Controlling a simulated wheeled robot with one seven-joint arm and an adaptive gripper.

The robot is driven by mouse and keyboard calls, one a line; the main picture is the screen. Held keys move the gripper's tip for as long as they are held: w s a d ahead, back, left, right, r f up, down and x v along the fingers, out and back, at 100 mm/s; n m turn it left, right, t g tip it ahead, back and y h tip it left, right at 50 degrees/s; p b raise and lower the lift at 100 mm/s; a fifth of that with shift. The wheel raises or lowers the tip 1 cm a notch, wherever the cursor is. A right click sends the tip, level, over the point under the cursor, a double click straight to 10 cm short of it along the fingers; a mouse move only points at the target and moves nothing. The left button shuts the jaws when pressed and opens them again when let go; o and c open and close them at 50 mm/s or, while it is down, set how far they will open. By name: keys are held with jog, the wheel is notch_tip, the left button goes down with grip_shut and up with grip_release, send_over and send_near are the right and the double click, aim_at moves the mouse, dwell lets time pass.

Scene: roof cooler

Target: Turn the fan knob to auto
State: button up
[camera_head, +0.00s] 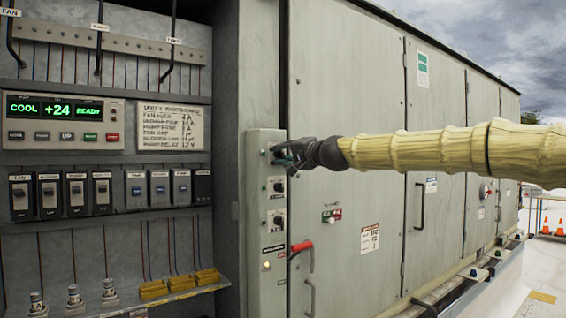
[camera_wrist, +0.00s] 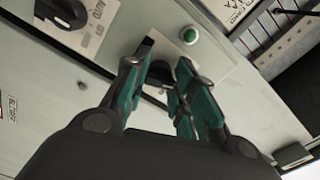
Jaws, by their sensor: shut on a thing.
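A narrow grey control strip (camera_head: 265,290) on the cabinet carries a column of dark rotary knobs. My gripper (camera_head: 281,157) is at the topmost one, with its green-padded fingers against the strip. In the wrist view my gripper (camera_wrist: 160,85) is shut on this top knob (camera_wrist: 146,48), whose dark end shows between the fingers. Its label and exact pointing are mostly hidden. The middle knob (camera_head: 277,187) and lower knob (camera_head: 278,222) are free. A neighbouring knob (camera_wrist: 68,12) with lettering that looks like AUTO shows in the wrist view.
A round green lamp or button (camera_wrist: 189,36) is close to my fingers. A red-ended handle (camera_head: 302,246) sticks out below right of the strip. The display panel (camera_head: 62,120) reads COOL, +24, READY. Breakers (camera_head: 75,194) are at left; closed cabinet doors (camera_head: 345,80) extend right behind my arm.

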jog(key=shift+f+n+b, duration=0.1)
jog(key=shift+n+b, duration=1.35)
jog(key=shift+n, duration=0.75)
jog(key=o, duration=1)
jog(key=shift+o, duration=0.2)
jog(key=v, duration=1.2)
jog(key=shift+d, duration=0.1)
